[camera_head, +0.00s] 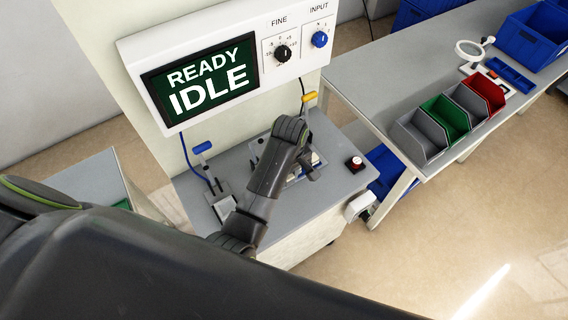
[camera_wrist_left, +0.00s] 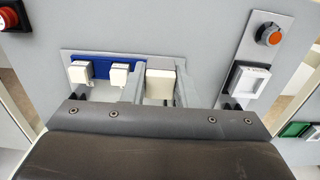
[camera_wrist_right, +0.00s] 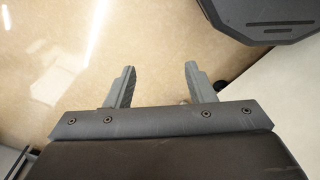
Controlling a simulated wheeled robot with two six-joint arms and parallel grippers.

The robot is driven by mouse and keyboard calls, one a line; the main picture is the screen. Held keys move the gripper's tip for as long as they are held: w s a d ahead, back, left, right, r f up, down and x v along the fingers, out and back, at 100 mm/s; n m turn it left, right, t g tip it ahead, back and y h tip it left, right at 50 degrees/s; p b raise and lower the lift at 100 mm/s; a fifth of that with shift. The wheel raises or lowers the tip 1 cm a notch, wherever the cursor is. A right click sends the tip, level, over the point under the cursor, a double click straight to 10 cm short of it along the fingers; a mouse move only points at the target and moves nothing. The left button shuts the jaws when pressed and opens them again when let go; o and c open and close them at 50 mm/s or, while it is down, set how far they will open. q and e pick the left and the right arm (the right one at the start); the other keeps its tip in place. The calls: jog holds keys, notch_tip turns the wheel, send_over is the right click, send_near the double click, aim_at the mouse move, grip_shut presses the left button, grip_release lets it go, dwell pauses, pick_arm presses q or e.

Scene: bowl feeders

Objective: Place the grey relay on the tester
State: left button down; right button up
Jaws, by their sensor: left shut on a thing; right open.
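My left gripper (camera_head: 311,170) is over the tester's grey bench top (camera_head: 346,187) in the head view. In the left wrist view its fingers (camera_wrist_left: 160,88) are shut on a pale block (camera_wrist_left: 160,86) with an off-white top. I cannot tell the block's true shade, or whether it touches what is below. Two similar white blocks (camera_wrist_left: 80,72) (camera_wrist_left: 119,73) sit on a blue strip (camera_wrist_left: 98,61) to its left. The tester's screen (camera_head: 208,78) reads READY IDLE. My right gripper (camera_wrist_right: 157,85) is open and empty above the floor.
A blue-handled lever (camera_head: 203,147) and a yellow-handled lever (camera_head: 309,97) flank the fixture. A red button (camera_head: 355,163) is on the right. Bins (camera_head: 445,117) stand on another table.

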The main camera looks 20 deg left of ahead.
aim_at(287, 198)
pick_arm(q)
jog(key=shift+s+f, duration=0.45)
jog(key=shift+f, duration=0.05)
notch_tip(287, 198, down, 4)
jog(key=shift+a+r+p, duration=0.1)
jog(key=shift+p, duration=0.2)
jog(key=shift+w+f, duration=0.15)
jog(key=shift+f, duration=0.45)
notch_tip(287, 198, down, 3)
jog(key=shift+r, duration=0.1)
jog(key=shift+f, duration=0.4)
pick_arm(e)
jog(key=shift+s+a+r, duration=0.25)
jog(key=shift+s+r, duration=0.35)
jog(key=shift+s, duration=0.2)
jog(key=shift+s+d, duration=0.15)
